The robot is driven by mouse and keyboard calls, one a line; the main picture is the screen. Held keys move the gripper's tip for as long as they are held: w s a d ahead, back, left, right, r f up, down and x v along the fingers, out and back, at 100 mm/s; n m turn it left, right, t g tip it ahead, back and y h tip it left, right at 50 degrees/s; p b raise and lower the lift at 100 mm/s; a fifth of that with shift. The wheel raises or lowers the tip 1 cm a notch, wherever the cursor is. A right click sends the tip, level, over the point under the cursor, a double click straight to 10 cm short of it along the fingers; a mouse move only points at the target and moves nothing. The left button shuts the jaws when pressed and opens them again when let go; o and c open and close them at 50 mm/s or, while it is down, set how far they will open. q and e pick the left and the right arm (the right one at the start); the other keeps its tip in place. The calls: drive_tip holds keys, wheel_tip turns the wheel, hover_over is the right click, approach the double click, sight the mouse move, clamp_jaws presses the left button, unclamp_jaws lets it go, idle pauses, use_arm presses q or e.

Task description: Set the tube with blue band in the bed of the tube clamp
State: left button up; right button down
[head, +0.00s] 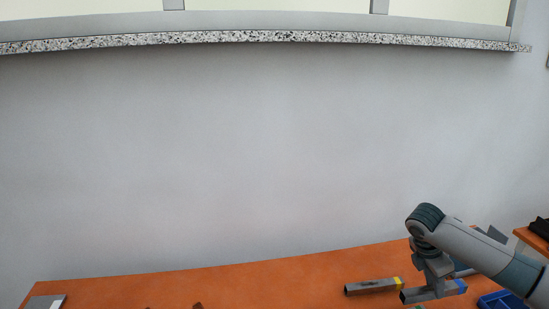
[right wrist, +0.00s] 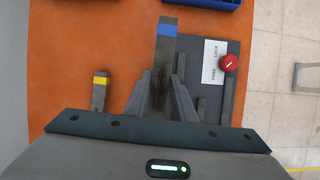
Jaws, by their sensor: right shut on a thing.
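The tube with blue band (right wrist: 160,65) is a grey square tube with blue at its far end. My right gripper (right wrist: 163,82) is shut on it, a finger on each side; in the head view the gripper (head: 437,282) is over the tube, whose end (head: 411,296) shows. I cannot tell its height above the table. A grey plate with a white FREE/LOCK label (right wrist: 213,62) and a red knob (right wrist: 229,63), apparently the tube clamp (right wrist: 234,92), lies just right of the tube in the wrist view. Its bed is not clearly visible. My left gripper is not in view.
A tube with yellow band (head: 371,286) lies on the orange table (head: 250,281) beside the held tube; it also shows in the wrist view (right wrist: 100,92). A blue bin (head: 496,300) stands right of the gripper. A grey plate (head: 45,302) lies far left.

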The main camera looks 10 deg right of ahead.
sight(408, 295)
drive_tip(key=a+m, duration=0.1)
drive_tip(key=a, duration=0.2)
drive_tip(key=a+m+g, duration=0.1)
drive_tip(key=a, duration=0.2)
drive_tip(key=a+m, duration=0.1)
drive_tip(key=a, duration=0.2)
drive_tip(key=shift+s+a+r+m, duration=0.15)
drive_tip(key=shift+s+r+m, duration=0.2)
drive_tip(key=shift+m, duration=0.05)
drive_tip(key=s+a+r+m+g+y, duration=0.1)
drive_tip(key=s+a+r+m+y, duration=0.1)
drive_tip(key=s+a+m, duration=0.5)
drive_tip(key=s+a+r+m+g+y, duration=0.2)
drive_tip(key=s+a+r+m, duration=0.2)
drive_tip(key=a, duration=0.9)
drive_tip(key=s+m, duration=0.3)
drive_tip(key=s, duration=0.1)
drive_tip(key=shift+a+g, duration=0.25)
drive_tip(key=shift+g, duration=0.05)
